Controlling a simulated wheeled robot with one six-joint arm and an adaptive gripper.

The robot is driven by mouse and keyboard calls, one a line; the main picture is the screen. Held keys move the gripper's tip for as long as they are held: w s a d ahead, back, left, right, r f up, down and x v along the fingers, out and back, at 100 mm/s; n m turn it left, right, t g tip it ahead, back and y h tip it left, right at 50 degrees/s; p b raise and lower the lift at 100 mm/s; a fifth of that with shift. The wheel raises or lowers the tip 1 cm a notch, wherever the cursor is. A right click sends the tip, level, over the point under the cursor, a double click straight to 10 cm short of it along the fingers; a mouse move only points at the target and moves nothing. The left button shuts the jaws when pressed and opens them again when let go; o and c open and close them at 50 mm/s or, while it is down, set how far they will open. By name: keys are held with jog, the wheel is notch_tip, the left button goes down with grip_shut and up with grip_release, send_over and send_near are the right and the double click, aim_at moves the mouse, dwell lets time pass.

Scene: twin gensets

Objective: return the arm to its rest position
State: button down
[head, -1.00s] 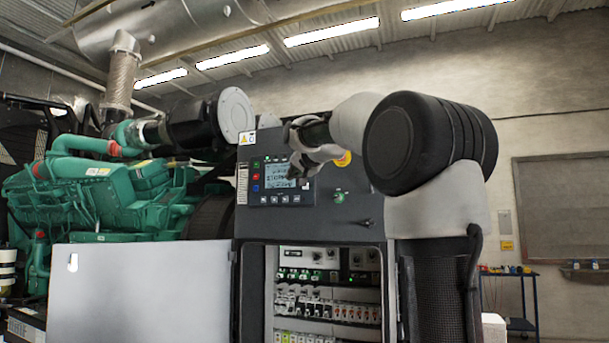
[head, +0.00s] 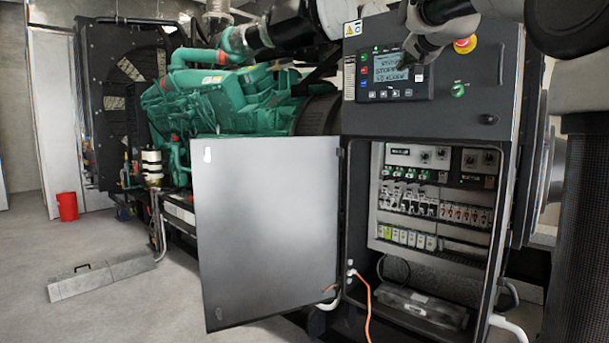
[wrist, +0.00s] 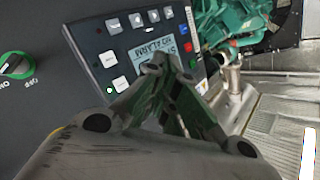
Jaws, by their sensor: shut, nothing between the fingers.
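My gripper (head: 424,44) is in front of the upper control panel of the grey genset cabinet (head: 440,118) in the head view, overlapping the top right of the controller screen. In the wrist view my gripper (wrist: 170,65) has its fingertips together and empty, pointing toward the controller (wrist: 140,50). The screen shows alarm text there. A gap between the fingertips and the panel cannot be judged. My arm reaches in from the upper right of the head view. A green rotary switch (wrist: 16,66) lies left in the wrist view.
The cabinet door (head: 268,230) hangs open to the left, showing rows of breakers (head: 435,208). A red emergency stop (head: 465,44) sits near my arm. The green engine (head: 225,110) stands behind. An orange cable (head: 366,300) hangs below. Floor at left holds a red bucket (head: 67,206).

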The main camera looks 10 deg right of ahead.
notch_tip(320, 180, down, 13)
jog(key=s+n+g, duration=0.2)
jog(key=n+g, duration=0.1)
jog(key=g, duration=0.1)
jog(key=s+a+f+n+g+y, duration=0.1)
jog(key=s+a+f+g, duration=0.1)
jog(key=s+f, duration=0.55)
jog(key=s+a+f+n+g, duration=0.1)
jog(key=s+f+n+g, duration=0.15)
jog(key=s+f, duration=0.55)
jog(key=s+a+f+n+g, duration=0.1)
jog(key=s+a+f, duration=0.1)
jog(key=s+f, duration=0.5)
jog(key=s+a+f+n+g+y, duration=0.1)
jog(key=s+f, duration=0.6)
jog(key=s, duration=0.7)
jog(key=shift+a+f+g, duration=0.35)
jog(key=shift+a+g, duration=0.4)
jog(key=shift+a, duration=0.05)
